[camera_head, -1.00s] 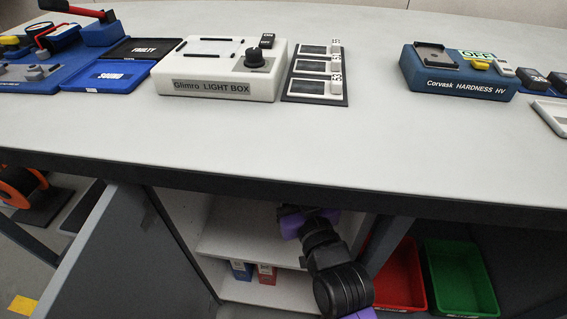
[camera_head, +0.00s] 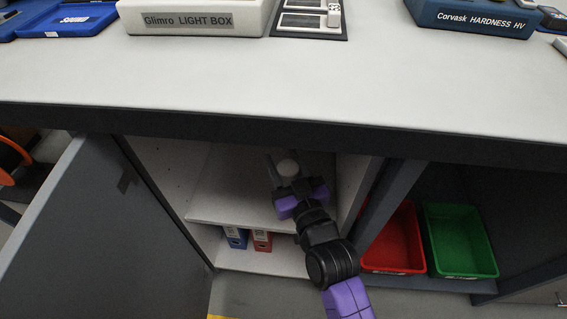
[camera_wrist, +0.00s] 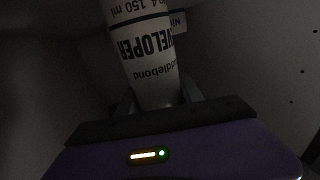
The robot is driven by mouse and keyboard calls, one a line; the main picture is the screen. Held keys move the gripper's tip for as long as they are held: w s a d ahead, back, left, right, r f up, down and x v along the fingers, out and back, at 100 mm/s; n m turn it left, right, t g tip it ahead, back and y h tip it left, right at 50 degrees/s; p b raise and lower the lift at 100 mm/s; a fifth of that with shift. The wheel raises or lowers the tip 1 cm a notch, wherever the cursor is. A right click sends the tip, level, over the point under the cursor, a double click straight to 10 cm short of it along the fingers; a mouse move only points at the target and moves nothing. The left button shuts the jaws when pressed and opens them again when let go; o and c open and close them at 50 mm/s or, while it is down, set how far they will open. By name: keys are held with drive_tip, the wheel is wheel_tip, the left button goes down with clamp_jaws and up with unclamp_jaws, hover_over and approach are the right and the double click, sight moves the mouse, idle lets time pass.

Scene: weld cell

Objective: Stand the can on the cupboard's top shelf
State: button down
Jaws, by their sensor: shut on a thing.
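The can, white with black "DEVELOPER" lettering, fills the upper middle of the wrist view (camera_wrist: 148,60). In the head view its pale round top (camera_head: 288,167) shows between the fingers. My gripper (camera_head: 284,172) is shut on the can, inside the open cupboard above the top shelf (camera_head: 225,196). The wrist view also shows my gripper (camera_wrist: 158,108) with its fingers at the can's sides. The can looks upright in the head view. I cannot tell whether its base touches the shelf.
The cupboard door (camera_head: 85,225) stands open at left. A red bin (camera_head: 395,243) and a green bin (camera_head: 460,240) are at right. The bench top (camera_head: 300,80) overhangs the cupboard.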

drive_tip(key=shift+r, duration=0.1)
drive_tip(key=c, duration=0.8)
unclamp_jaws()
drive_tip(key=shift+o, duration=0.2)
drive_tip(key=shift+s+d, duration=0.1)
drive_tip(key=shift+s, duration=0.15)
drive_tip(key=p+v, duration=0.3)
drive_tip(key=v, duration=0.8)
drive_tip(key=shift+s+p, duration=0.2)
drive_tip(key=shift+p, duration=0.2)
